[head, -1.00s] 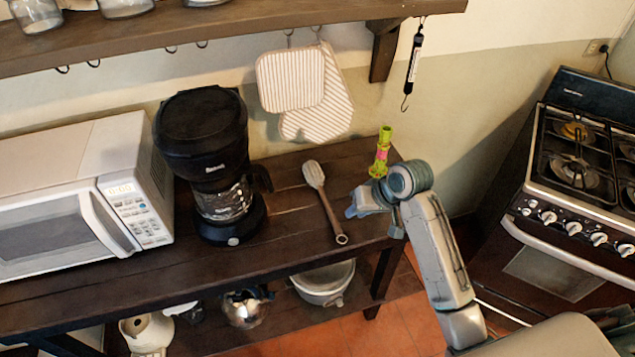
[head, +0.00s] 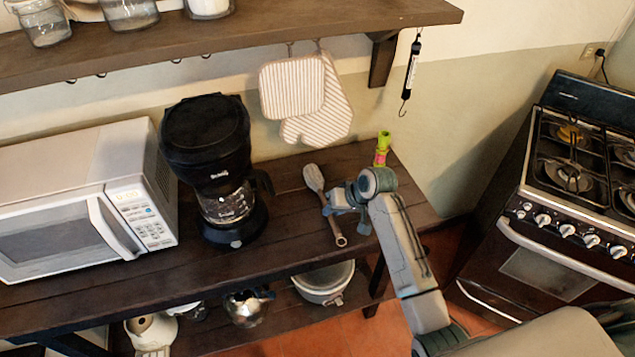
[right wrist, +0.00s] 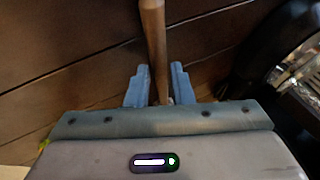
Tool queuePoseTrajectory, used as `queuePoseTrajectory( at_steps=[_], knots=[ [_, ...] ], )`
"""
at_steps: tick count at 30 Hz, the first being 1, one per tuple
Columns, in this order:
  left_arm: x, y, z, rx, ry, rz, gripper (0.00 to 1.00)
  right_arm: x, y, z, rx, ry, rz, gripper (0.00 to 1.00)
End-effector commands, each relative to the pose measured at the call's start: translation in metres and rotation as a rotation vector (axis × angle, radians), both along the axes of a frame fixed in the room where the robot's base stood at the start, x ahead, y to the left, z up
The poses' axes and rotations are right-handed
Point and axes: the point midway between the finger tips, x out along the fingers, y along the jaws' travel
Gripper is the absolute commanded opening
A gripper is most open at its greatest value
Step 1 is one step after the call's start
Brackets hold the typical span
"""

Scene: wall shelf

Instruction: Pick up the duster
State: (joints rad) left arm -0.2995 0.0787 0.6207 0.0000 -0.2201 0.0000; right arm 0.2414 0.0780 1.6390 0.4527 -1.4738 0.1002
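In the right wrist view, the handle (right wrist: 154,35) runs down between the two blue fingers of my right gripper (right wrist: 160,80). The fingers are open, one on each side of the handle, with small gaps visible. My left gripper is not in view.
A black coffee maker (head: 208,150) and a white microwave (head: 90,200) stand left on the table. A green and pink object (head: 382,150) stands behind my right wrist. Striped oven mitts (head: 315,105) hang below the wall shelf (head: 250,30). A stove (head: 560,200) stands right.

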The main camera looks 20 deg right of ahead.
Motion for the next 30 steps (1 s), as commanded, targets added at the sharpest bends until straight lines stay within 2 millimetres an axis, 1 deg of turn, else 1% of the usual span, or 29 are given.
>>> queuePoseTrajectory(
  at_steps=[1, 4, 10, 11, 12, 14, 25, 30],
  knots=[
    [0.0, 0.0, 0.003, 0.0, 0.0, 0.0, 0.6, 0.002, 0.002, -0.003, 0.001, 0.001, 0.0, 0.21],
    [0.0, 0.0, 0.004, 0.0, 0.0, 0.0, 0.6, 0.004, 0.004, -0.01, -0.001, 0.0, 0.001, 0.21],
    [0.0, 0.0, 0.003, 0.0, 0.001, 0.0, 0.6, 0.005, 0.004, -0.011, -0.003, -0.002, 0.0, 0.21],
    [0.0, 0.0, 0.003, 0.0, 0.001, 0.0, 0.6, 0.004, 0.004, -0.011, -0.003, -0.002, 0.0, 0.19],
    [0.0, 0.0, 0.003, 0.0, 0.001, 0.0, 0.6, 0.004, 0.004, -0.011, -0.003, -0.001, 0.001, 0.11],
    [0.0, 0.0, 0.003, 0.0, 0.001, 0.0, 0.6, 0.004, 0.004, -0.011, -0.002, -0.001, 0.0, 0.0],
    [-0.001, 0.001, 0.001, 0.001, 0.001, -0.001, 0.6, 0.005, 0.004, -0.009, -0.002, -0.002, 0.001, 0.0],
    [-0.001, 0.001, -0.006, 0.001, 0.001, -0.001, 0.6, 0.005, 0.004, 0.003, -0.002, -0.006, 0.0, 0.0]
  ],
)
